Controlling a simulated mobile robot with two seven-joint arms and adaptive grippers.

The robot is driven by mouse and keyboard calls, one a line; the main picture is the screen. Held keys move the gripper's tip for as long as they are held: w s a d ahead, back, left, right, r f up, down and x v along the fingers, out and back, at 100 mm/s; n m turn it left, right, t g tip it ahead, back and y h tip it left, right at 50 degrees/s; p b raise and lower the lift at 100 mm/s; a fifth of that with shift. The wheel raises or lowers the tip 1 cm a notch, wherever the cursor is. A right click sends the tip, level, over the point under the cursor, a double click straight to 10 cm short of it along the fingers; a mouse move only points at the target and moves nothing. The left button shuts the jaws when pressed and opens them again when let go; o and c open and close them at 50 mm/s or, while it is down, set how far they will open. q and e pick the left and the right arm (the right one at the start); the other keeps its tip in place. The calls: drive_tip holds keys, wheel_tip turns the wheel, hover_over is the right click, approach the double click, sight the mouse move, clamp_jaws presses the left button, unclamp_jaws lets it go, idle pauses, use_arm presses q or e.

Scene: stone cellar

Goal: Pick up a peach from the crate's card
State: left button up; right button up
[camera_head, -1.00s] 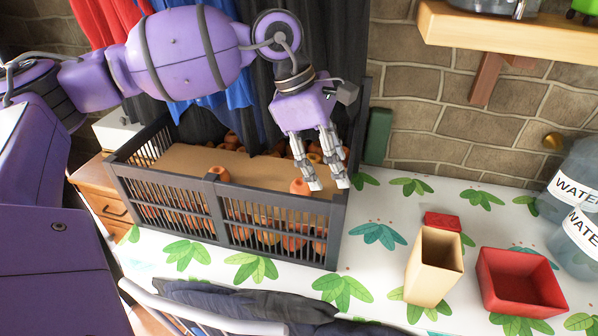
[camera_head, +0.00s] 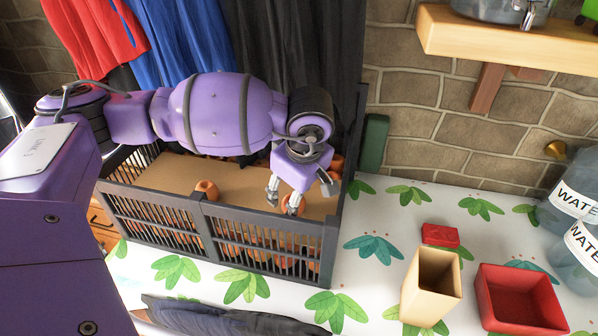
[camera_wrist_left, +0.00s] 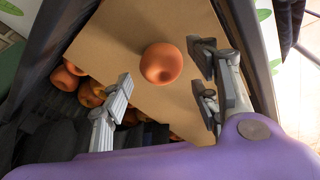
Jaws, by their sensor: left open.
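My left gripper (camera_head: 299,188) is open and points down over the right part of the black slatted crate (camera_head: 326,258). An orange peach (camera_head: 293,204) sits on the crate's brown card (camera_head: 240,192), just below and between the fingers. In the left wrist view this peach (camera_wrist_left: 161,64) lies between the two spread fingers, a little ahead of them, with no contact visible. A second peach (camera_head: 206,189) stands on the card near the crate's front rim. My arm hides part of the card. My right gripper is not in view.
More peaches (camera_wrist_left: 88,93) lie beyond the card's edge and below it. The crate's walls rise around the card. To the right on the leafy tablecloth are a tan box (camera_head: 432,285), a red open box (camera_head: 520,300) and water jugs (camera_head: 575,200).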

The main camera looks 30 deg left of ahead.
use_arm(q)
drive_tip(key=shift+x, duration=1.5)
drive_tip(key=shift+w+d, duration=0.1)
drive_tip(key=c, duration=1.1)
